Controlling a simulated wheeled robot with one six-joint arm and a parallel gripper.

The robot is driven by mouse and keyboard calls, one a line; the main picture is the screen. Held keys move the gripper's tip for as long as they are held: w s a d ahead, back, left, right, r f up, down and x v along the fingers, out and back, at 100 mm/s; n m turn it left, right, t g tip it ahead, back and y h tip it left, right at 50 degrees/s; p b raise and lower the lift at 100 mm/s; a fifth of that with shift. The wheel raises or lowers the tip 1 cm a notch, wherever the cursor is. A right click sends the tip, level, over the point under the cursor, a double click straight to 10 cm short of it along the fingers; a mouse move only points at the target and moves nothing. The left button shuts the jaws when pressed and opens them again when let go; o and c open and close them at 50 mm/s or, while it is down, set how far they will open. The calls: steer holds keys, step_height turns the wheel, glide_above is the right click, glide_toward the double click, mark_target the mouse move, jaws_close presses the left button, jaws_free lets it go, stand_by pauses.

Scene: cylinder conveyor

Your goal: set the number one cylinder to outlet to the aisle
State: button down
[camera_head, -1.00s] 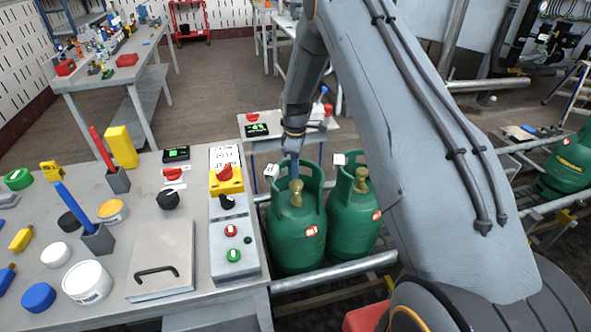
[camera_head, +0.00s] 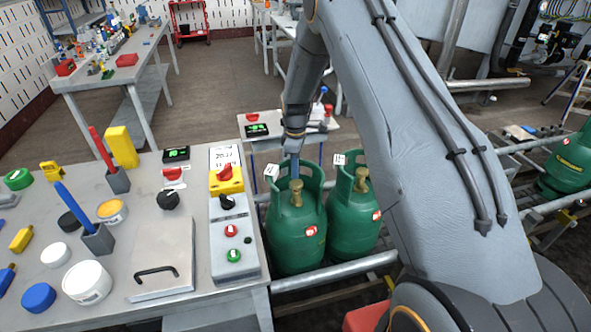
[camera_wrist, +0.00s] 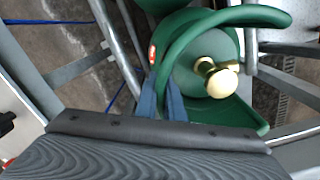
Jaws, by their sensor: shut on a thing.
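Two green gas cylinders with brass valves and open collars stand upright side by side on the conveyor. My gripper (camera_head: 293,173) reaches down to the left cylinder (camera_head: 295,235), at the far side of its collar. In the wrist view its blue fingers (camera_wrist: 162,90) are shut on the collar rim of this cylinder, beside the brass valve (camera_wrist: 216,78). The right cylinder (camera_head: 354,222) stands close to it, and part of it is behind my arm. Each collar carries a small white tag; I cannot read the numbers surely.
A workbench (camera_head: 120,205) with a control box (camera_head: 232,240), pens and pots stands close on the left. Conveyor rails (camera_head: 345,270) run under the cylinders. A small table (camera_head: 320,128) stands behind; open floor lies beyond.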

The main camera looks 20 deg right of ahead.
steer(key=shift+w+r, duration=0.1)
steer(key=shift+w, duration=0.05)
steer(key=shift+a+n+b, duration=0.4)
steer(key=shift+n+b, duration=0.05)
steer(key=shift+n, duration=0.05)
steer(key=c, duration=1.9)
jaws_free()
step_height(320, 180, up, 7)
steer(key=shift+r+b, duration=0.1)
steer(key=shift+b, duration=0.9)
steer(key=shift+r, duration=0.25)
